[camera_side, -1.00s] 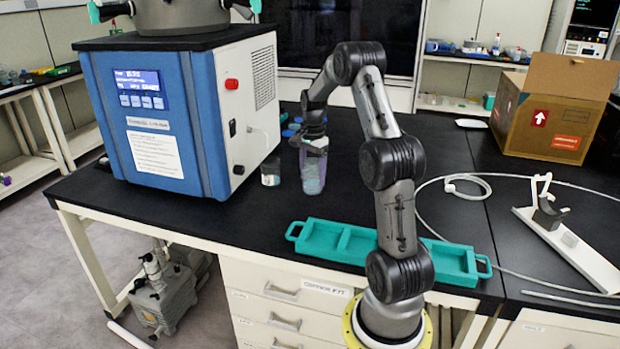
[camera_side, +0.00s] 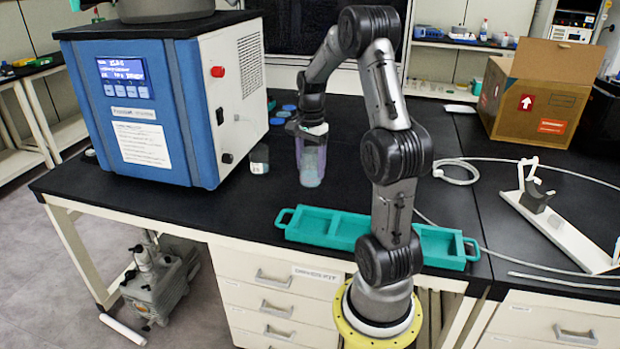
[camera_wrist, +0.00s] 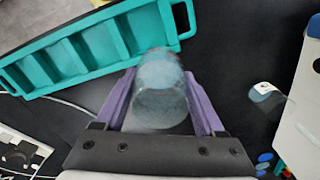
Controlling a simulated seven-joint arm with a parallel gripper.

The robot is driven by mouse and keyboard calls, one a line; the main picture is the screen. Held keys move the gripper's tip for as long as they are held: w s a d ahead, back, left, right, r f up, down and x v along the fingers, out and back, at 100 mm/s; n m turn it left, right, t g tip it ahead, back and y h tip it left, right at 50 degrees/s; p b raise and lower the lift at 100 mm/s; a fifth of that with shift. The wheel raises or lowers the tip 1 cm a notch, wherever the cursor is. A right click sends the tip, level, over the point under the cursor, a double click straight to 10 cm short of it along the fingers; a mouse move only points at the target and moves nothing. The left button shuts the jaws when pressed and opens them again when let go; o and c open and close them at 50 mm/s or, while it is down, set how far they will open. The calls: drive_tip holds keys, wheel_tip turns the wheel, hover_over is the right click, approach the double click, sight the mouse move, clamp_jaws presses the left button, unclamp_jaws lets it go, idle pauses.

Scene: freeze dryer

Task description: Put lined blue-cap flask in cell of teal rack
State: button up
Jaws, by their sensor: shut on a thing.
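My gripper (camera_wrist: 160,88) has purple fingers, shut on either side of a clear flask (camera_wrist: 160,100) with pale blue, frosty-looking content. In the side view, the flask (camera_side: 312,170) hangs upright below my gripper (camera_side: 312,154), right of the freeze dryer and behind the teal rack. The gap under it is hard to judge. Its cap and any lines cannot be made out. The teal rack (camera_side: 287,231) lies along the bench's front edge, partly hidden by my arm. In the wrist view, the rack (camera_wrist: 183,28) spans the upper left, its open cells showing; its near end is just beyond the flask.
A second small flask (camera_side: 259,160) stands beside the blue and white freeze dryer (camera_side: 135,125). Several blue caps (camera_side: 283,112) lie behind my gripper. A pale hose (camera_side: 440,235) and a white stand (camera_side: 565,235) are on the right. Bare bench lies between flask and rack.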

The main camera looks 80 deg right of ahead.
drive_tip(key=s+a, duration=1.1)
drive_tip(key=a, duration=0.5)
approach(315, 228)
drive_tip(key=shift+s+a+f, duration=0.1)
drive_tip(key=shift+a, duration=0.05)
drive_tip(key=shift+d+f, duration=0.15)
drive_tip(key=shift+f, duration=0.75)
drive_tip(key=shift+d+f, duration=0.1)
drive_tip(key=shift+f, duration=0.8)
drive_tip(key=shift+f, duration=0.15)
drive_tip(key=o, duration=1.5)
